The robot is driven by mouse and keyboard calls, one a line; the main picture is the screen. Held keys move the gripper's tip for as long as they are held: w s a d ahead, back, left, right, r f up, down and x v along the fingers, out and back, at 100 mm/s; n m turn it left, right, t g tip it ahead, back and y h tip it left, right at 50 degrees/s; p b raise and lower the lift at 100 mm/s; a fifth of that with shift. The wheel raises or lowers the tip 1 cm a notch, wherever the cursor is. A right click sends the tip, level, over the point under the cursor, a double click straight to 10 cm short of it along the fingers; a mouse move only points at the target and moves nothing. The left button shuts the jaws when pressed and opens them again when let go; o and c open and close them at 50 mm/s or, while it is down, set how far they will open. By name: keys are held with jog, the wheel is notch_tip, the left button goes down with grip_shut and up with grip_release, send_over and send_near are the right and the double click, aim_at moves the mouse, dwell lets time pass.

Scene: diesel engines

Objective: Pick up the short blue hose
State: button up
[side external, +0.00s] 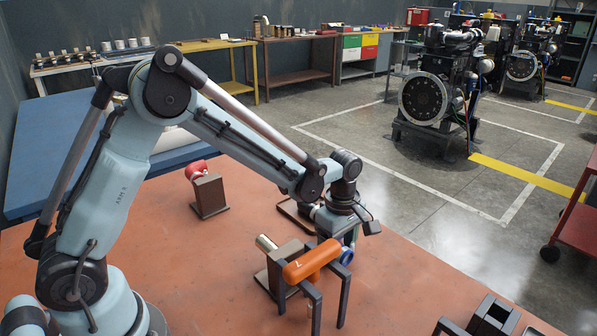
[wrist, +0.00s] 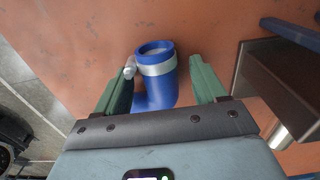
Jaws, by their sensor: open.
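The short blue hose (wrist: 156,80) is a bent elbow with a pale clamp band near its open end and a small light fitting at its left. It rests on the orange table (wrist: 218,22). A bit of the blue hose (side external: 347,256) shows in the side external view, just right of the orange cylinder. My gripper (wrist: 163,68) is open, with one green finger on each side of the hose. I cannot tell whether either finger touches it. In the side external view the fingers are mostly hidden behind the orange cylinder and its stand.
An orange cylinder (side external: 311,262) lies on a dark stand (side external: 317,305) close to my gripper. A brown bracket (wrist: 262,75) with a silver tube stands to the right in the wrist view. A red part (side external: 196,169) sits on another brown block. Dark fixtures (side external: 490,318) are at lower right.

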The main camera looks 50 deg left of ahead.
jog(key=shift+c, duration=0.2)
grip_shut()
jog(key=shift+r, duration=0.15)
